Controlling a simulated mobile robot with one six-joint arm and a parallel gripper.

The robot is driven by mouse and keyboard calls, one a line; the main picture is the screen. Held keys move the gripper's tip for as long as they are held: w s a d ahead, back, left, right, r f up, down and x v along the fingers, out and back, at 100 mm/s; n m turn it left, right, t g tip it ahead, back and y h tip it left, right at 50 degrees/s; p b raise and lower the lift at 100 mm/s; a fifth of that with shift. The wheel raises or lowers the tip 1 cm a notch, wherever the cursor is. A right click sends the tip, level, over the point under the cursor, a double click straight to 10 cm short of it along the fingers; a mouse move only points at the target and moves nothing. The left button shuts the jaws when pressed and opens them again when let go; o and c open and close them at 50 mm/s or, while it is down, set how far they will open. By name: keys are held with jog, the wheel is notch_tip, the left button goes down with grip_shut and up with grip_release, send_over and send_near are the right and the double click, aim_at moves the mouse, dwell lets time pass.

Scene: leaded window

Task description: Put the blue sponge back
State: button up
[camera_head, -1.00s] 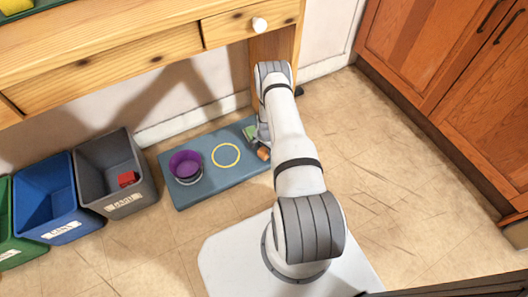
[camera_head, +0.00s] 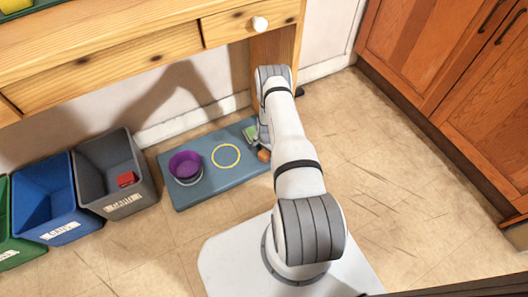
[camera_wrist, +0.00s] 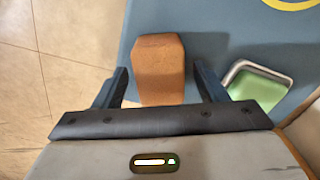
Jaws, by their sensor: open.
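No blue sponge can be made out in either view. An orange-brown block (camera_wrist: 160,60) lies on the blue-grey mat (camera_wrist: 215,25), between the fingers of my gripper (camera_wrist: 160,82). The fingers are open, one on each side, with gaps to the block. In the head view the block (camera_head: 264,155) is partly hidden by my arm, at the mat's right end. A green piece in a pale-rimmed holder (camera_wrist: 258,88) sits just right of my gripper in the wrist view.
The mat also carries a purple bowl (camera_head: 185,164) and a yellow ring (camera_head: 226,145). Grey (camera_head: 120,205), blue (camera_head: 60,228) and green bins stand left; a red block (camera_head: 127,179) is in the grey one. A wooden desk (camera_head: 110,70) overhangs behind. Floor is clear at right.

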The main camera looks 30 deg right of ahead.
notch_tip(320, 180, up, 12)
jog(key=p, duration=0.3)
jog(key=shift+r+p, duration=0.15)
jog(key=shift+p, duration=0.2)
